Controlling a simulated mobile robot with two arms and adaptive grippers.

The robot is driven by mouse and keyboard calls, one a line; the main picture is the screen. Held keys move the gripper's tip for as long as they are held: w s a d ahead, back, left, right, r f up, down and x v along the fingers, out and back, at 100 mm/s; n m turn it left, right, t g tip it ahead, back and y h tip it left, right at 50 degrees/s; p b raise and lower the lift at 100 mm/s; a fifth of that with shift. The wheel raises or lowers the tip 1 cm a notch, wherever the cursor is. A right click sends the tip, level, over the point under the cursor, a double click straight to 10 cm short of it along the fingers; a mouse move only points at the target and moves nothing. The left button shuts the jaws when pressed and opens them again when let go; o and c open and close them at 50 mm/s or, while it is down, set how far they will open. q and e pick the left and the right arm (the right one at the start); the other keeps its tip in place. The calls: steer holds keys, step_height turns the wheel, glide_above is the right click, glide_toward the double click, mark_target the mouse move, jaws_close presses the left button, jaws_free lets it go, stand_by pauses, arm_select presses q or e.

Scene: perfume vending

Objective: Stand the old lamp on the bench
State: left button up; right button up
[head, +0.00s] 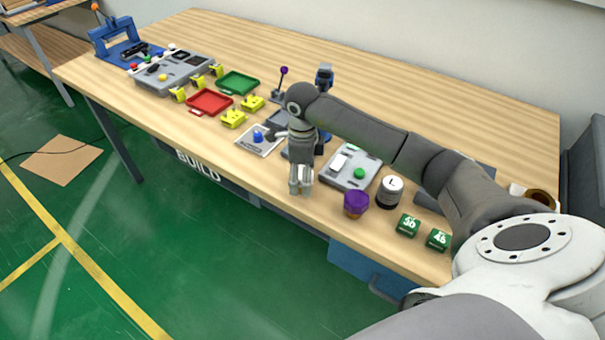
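The wooden bench (400,90) runs across the head view from the upper left to the lower right. Nothing in view is plainly the old lamp. A small purple-topped thing (356,204) stands near the bench's front edge and might be it, but I cannot be sure. My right gripper (301,188) points down at the front edge, left of the purple-topped thing and apart from it. Its fingertips are small, and I cannot tell their gap or whether they hold anything. My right arm hides part of the bench top behind it. My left gripper is not in view.
A grey panel (353,180) with a green button, a dark jar (390,191) and two green blocks (408,225) stand at the right. Red (209,102) and green (237,82) trays lie farther left. The back of the bench is clear.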

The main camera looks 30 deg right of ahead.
steer(key=shift+r, duration=0.25)
step_height(320, 180, up, 12)
steer(key=b, duration=0.2)
steer(key=shift+a+f, duration=0.15)
